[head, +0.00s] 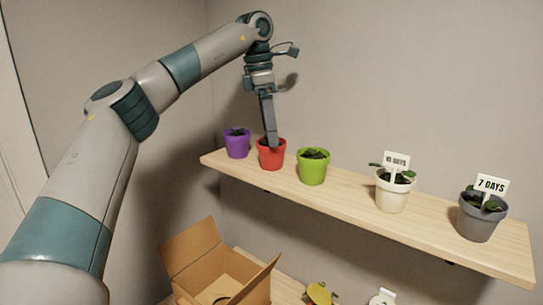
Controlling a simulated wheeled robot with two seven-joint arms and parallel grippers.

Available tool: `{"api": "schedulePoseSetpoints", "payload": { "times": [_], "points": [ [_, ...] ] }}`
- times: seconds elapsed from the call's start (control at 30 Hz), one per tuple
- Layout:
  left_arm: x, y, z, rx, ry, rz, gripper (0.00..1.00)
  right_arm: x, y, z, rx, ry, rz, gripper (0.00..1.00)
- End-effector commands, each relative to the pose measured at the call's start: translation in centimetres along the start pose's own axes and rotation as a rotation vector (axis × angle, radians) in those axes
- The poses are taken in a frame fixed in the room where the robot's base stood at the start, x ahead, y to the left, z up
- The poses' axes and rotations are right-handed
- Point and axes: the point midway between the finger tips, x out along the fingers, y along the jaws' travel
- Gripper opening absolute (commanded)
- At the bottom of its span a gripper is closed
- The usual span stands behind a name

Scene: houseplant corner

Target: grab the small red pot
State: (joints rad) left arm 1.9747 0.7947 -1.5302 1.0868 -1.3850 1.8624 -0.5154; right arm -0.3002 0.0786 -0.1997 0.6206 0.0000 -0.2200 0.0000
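The small red pot (272,156) stands upright on the wooden shelf (440,228), between a purple pot (237,146) and a green pot (313,170). My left gripper (271,141) points down from above, with its fingertip end at the red pot's rim. The gripper covers part of the pot's opening. It appears edge-on, so I cannot tell whether its fingers are apart or closed on the rim. My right gripper is not in view.
A white pot (393,195) with a "10 DAYS" sign and a grey pot (479,220) with a "7 DAYS" sign stand farther right on the shelf. An open cardboard box (197,250) is below. The wall is close behind.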

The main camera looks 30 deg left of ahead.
Motion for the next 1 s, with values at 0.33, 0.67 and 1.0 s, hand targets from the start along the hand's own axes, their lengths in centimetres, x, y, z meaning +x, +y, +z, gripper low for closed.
{"api": "schedulePoseSetpoints", "payload": {
  "times": [0.33, 0.67, 1.0],
  "points": [
    [3.1, -0.4, -0.3, 0.0, 0.002, -0.003, 0.82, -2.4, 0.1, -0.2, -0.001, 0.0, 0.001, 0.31],
    [5.0, -0.4, -0.2, 0.0, 0.0, -0.001, 0.82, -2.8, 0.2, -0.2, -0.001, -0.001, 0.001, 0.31],
    [5.0, -0.4, -0.2, 0.0, 0.0, 0.0, 0.82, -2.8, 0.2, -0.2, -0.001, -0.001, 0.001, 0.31]
  ]
}}
